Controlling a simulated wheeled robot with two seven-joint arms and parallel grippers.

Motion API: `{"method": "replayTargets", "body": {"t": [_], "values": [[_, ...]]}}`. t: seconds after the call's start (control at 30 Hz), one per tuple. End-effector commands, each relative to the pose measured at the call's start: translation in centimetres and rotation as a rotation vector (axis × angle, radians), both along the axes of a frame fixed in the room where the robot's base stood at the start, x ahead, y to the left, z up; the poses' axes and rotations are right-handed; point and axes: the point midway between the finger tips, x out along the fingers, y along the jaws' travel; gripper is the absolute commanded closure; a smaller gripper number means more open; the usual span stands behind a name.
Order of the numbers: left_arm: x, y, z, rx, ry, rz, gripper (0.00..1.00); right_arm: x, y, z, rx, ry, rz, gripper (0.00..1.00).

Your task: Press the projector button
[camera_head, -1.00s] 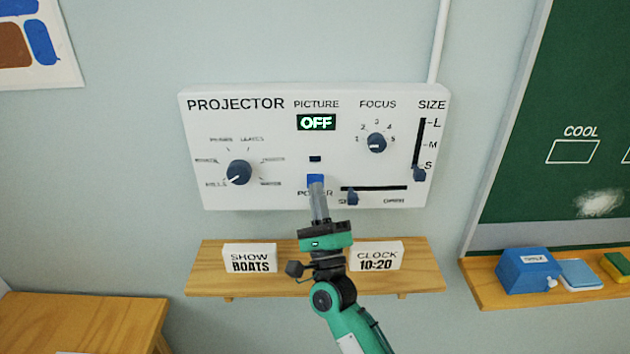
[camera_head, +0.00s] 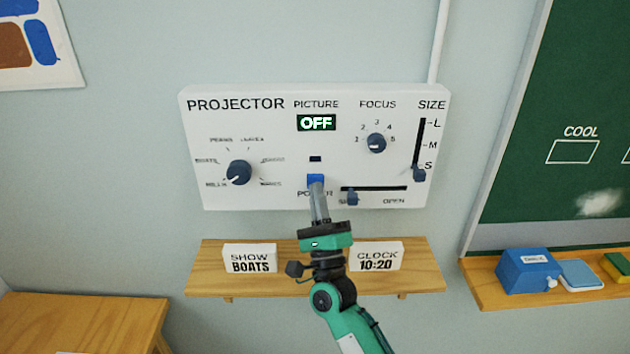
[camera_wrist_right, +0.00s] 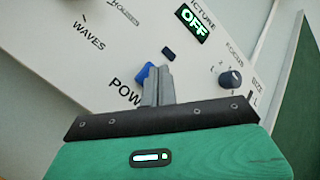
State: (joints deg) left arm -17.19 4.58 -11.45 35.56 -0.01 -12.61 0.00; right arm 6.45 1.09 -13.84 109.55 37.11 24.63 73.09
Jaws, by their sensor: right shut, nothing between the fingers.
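The white projector panel (camera_head: 270,200) hangs on the wall, with a PICTURE display (camera_head: 316,122) reading OFF. The blue power button (camera_head: 315,179) sits low in the middle of the panel, above the POWER label, under a small dark indicator (camera_head: 315,159). My right gripper (camera_head: 316,187) is shut and empty, its fingertips at the button and covering part of it. In the right wrist view the fingertips (camera_wrist_right: 158,72) overlap the blue button (camera_wrist_right: 144,72); I cannot tell whether they touch it. My left gripper is not in view.
The panel also has a left dial (camera_head: 239,172), a focus knob (camera_head: 376,143), a size slider (camera_head: 418,174) and a lower slider (camera_head: 352,198). A wooden shelf (camera_head: 210,275) below holds SHOW BOATS (camera_head: 250,258) and CLOCK 10:20 (camera_head: 376,256) signs. A chalkboard (camera_head: 570,100) is right.

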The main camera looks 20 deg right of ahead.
Motion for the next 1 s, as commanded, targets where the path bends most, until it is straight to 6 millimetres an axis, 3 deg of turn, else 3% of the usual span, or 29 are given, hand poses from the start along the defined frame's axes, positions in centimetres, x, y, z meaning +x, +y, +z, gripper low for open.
{"method": "replayTargets", "body": {"t": [1.0], "values": [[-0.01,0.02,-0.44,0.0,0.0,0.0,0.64,0.88,-0.28,0.02,0.0,0.0,0.0,1.0]]}}
